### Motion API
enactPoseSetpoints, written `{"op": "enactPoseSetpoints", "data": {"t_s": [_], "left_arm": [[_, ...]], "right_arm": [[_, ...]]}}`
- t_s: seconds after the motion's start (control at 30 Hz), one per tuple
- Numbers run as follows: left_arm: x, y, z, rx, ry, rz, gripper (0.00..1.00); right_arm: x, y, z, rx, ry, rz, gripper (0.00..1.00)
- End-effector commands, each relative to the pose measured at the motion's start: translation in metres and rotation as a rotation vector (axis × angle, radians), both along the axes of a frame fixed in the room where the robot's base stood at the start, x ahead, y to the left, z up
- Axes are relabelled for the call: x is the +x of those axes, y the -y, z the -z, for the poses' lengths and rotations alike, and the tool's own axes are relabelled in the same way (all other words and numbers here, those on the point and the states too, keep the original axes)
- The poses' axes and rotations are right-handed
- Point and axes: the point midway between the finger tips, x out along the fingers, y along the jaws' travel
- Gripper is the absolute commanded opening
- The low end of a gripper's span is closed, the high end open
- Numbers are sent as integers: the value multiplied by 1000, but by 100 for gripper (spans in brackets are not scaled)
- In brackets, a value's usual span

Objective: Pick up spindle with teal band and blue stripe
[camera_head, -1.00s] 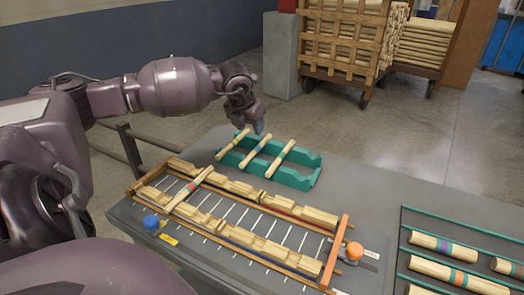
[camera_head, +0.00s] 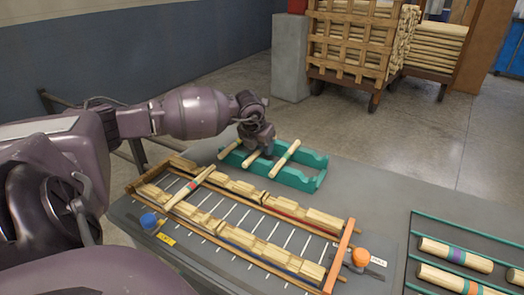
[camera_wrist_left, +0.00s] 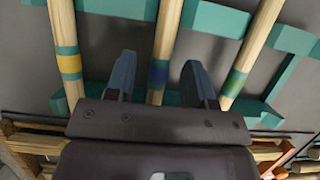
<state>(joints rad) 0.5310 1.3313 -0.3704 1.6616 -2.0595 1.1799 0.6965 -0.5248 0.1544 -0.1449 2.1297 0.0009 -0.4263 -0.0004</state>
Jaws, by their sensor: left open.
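Three pale wood spindles lie side by side across a teal rack (camera_head: 300,180). In the left wrist view the middle spindle (camera_wrist_left: 166,35) has a dark blue band with green beside it. In the head view my left gripper (camera_head: 258,148) hides part of the rack and spindles. My right gripper is not in view.
A wooden-railed fixture (camera_head: 240,215) with notched blocks stands in front of the rack, with another spindle (camera_head: 190,187) across its left end. An orange knob (camera_head: 361,257) and a blue knob (camera_head: 149,221) flank it. More banded spindles (camera_head: 455,255) lie at right.

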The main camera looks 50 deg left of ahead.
Motion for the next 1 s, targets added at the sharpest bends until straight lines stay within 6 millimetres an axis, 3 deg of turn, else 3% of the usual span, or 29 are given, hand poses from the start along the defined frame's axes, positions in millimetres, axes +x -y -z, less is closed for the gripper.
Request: {"op": "enactPoseSetpoints", "data": {"t_s": [0.1, 0.43, 0.77, 1.0], "left_arm": [[0, 0, -2, 1, 2, 0, 49], [0, 0, -2, 1, 2, 0, 0], [0, 0, -7, 0, 4, 0, 0], [1, -1, -45, 2, 10, 0, 0]], "right_arm": [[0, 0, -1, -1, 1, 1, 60], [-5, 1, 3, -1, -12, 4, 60], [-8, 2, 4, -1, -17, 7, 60], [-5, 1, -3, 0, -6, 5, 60]]}}
